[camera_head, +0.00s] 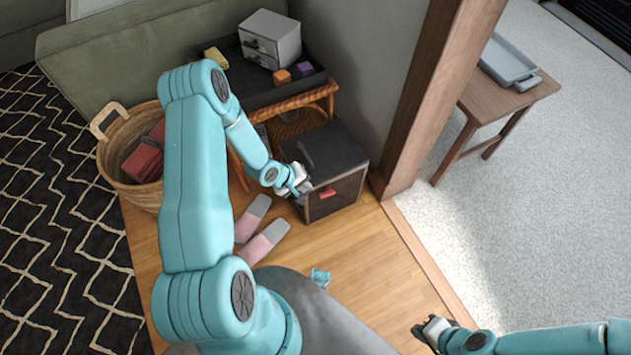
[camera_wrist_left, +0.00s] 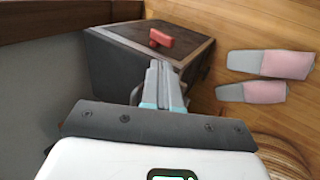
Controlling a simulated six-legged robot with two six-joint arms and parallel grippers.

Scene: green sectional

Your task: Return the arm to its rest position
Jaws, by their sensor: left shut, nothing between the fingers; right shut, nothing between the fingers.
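My left arm reaches out across the head view, and its gripper (camera_head: 300,188) is at the left front edge of a dark box (camera_head: 340,152). In the left wrist view its two fingers (camera_wrist_left: 163,75) are together with nothing between them. They point at the box (camera_wrist_left: 115,62), whose face bears a small red piece (camera_wrist_left: 161,38); I cannot tell whether the fingers touch the box. The red piece also shows in the head view (camera_head: 327,192). My right gripper (camera_head: 425,328) is low at the right of the head view, shut and empty over the floor.
Pink-and-grey slippers (camera_head: 262,243) lie on the wooden floor below my left forearm. A wicker basket (camera_head: 110,160) stands left of the arm. A wooden table (camera_head: 300,97) with a dark tray stands behind. A wooden post (camera_head: 430,100) rises right of the box.

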